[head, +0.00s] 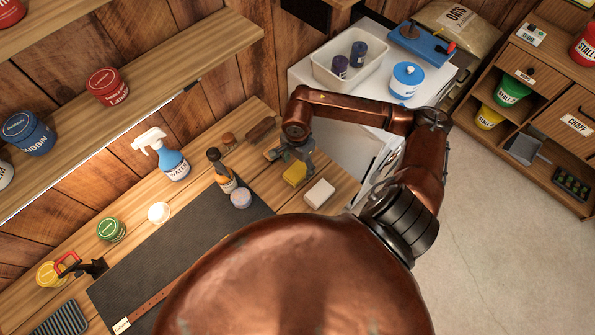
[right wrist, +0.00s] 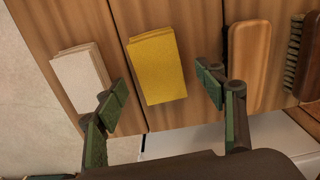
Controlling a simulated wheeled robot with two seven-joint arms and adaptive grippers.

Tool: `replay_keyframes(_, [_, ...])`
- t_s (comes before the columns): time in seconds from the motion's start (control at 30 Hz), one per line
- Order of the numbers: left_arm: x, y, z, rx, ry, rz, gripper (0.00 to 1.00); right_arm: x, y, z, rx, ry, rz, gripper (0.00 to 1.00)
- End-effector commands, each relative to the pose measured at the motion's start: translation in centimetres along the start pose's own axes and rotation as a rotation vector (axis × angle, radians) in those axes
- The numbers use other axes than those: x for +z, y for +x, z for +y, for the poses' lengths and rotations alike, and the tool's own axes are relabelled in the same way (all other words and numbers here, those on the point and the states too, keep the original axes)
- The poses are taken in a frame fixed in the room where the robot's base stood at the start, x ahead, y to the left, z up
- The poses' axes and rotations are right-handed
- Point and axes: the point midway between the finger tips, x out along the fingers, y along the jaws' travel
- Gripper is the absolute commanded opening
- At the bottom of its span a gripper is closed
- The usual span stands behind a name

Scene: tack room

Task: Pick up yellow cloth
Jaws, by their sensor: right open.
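The yellow cloth (head: 294,173) is a small folded pad lying on the wooden bench, between a white cloth and the brushes. In the right wrist view the yellow cloth (right wrist: 157,66) lies flat, beyond and between the open fingers. My right gripper (head: 291,151) is over the bench just behind the cloth in the head view. Its two green-padded fingers (right wrist: 160,97) are apart with nothing between them that I can see held. My left gripper is not in view.
A folded white cloth (right wrist: 80,79) lies left of the yellow one, close to the left finger. A wooden-backed brush (right wrist: 249,66) lies by the right finger. A dark bottle (head: 220,170), a small jar (head: 241,198) and a spray bottle (head: 168,157) stand further left on the bench (head: 335,178).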

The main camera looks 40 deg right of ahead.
Motion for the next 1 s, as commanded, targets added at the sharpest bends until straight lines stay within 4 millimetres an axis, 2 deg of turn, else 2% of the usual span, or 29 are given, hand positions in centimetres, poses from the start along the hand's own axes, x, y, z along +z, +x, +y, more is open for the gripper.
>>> replay_keyframes(0.1, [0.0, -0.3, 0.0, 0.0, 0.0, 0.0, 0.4, 0.1, 1.8, 0.0, 0.002, 0.002, -0.003, 0.64])
replay_keyframes(0.2, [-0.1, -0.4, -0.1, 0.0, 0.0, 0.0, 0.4, 0.1, 2.7, 0.0, 0.001, 0.002, -0.003, 0.64])
replay_keyframes(0.47, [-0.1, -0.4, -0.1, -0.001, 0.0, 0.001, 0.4, 0.0, 3.0, 0.1, 0.0, 0.002, -0.001, 0.64])
replay_keyframes(1.0, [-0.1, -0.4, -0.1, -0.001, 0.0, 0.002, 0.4, 0.0, 3.0, 0.1, 0.0, 0.003, -0.001, 0.27])
